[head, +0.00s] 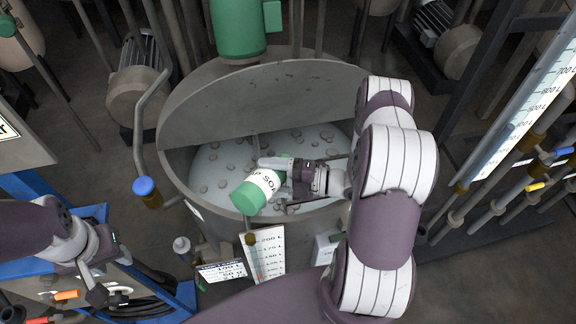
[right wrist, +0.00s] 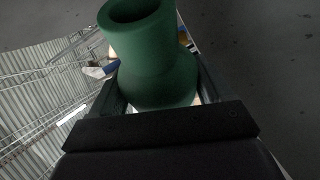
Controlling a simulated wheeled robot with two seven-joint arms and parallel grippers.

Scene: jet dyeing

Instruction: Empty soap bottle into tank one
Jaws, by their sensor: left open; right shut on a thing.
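The soap bottle (head: 258,190) is green with a white label band. My right gripper (head: 290,184) is shut on it and holds it over the open tank (head: 176,176), near the front rim. The bottle is tilted, its green end toward the lower left. In the right wrist view the bottle (right wrist: 155,60) shows an open round mouth between the fingers (right wrist: 160,95). The tank holds pale liquid with several brownish patches on it. I cannot see anything flowing from the bottle. My left gripper (head: 108,290) is open and empty at the lower left, apart from the tank.
A half lid (head: 265,100) stands raised at the tank's back. A green motor (head: 238,28) is above it. A blue-capped pipe (head: 145,187) rises left of the tank. A level scale (head: 265,253) is at its front. Pipes and valves (head: 500,195) crowd the right.

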